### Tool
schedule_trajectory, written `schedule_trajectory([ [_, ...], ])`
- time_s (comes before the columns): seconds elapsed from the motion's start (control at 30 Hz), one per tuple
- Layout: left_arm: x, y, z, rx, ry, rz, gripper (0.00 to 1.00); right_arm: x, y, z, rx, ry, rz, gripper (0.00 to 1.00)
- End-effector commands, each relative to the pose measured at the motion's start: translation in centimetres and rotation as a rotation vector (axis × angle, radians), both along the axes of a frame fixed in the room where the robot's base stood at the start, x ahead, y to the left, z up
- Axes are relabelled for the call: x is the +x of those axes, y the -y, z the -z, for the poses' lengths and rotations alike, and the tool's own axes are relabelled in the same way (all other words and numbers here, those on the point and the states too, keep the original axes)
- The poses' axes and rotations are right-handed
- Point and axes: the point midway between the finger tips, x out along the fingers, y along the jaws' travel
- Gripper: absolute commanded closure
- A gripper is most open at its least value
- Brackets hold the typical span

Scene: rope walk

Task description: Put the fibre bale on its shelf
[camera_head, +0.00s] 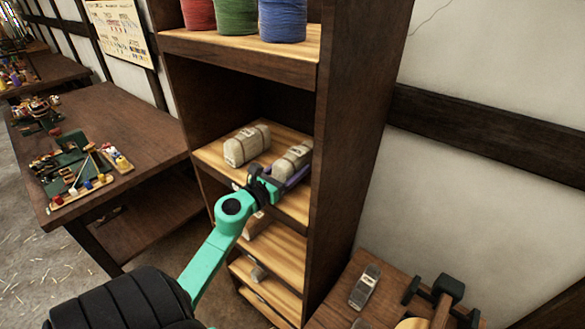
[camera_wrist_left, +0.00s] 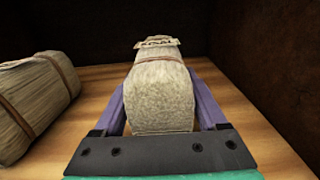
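The fibre bale (camera_head: 292,160) is a pale, rounded bundle with a brown strap, at the right side of a middle shelf board (camera_head: 296,205) of the dark wooden rack. In the left wrist view the bale (camera_wrist_left: 160,95) lies between my purple fingers, which meet its sides. My left gripper (camera_head: 290,176) is shut on it, low over the board. Whether the bale's underside touches the board cannot be seen. A second, similar bale (camera_head: 247,145) sits to the left on the same shelf; it also shows in the left wrist view (camera_wrist_left: 35,105). My right gripper is not in view.
The rack's side wall (camera_head: 345,130) rises close to the right of the held bale. Red, green and blue spools (camera_head: 237,17) stand on the shelf above. A workbench (camera_head: 110,120) with tools is at left. A small table with a plane (camera_head: 365,285) is at lower right.

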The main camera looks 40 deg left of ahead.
Motion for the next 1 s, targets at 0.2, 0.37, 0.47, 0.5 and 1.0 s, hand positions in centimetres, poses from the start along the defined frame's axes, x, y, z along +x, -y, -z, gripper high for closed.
schedule_trajectory([
  [0.2,0.0,0.0,0.0,0.0,-0.001,0.0,0.0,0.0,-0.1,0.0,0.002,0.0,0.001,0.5],
  [0.37,0.0,0.0,-0.5,0.0,0.0,0.0,0.0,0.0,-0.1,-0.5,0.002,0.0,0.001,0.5],
  [0.47,-1.0,0.0,0.1,0.0,-0.002,-0.001,0.0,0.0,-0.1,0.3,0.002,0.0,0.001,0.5],
  [0.5,-1.7,0.0,0.2,0.001,-0.004,0.0,0.0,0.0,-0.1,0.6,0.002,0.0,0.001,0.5],
  [1.0,-11.6,0.2,0.1,-0.001,-0.001,-0.002,0.0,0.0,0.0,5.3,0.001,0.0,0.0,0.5],
])
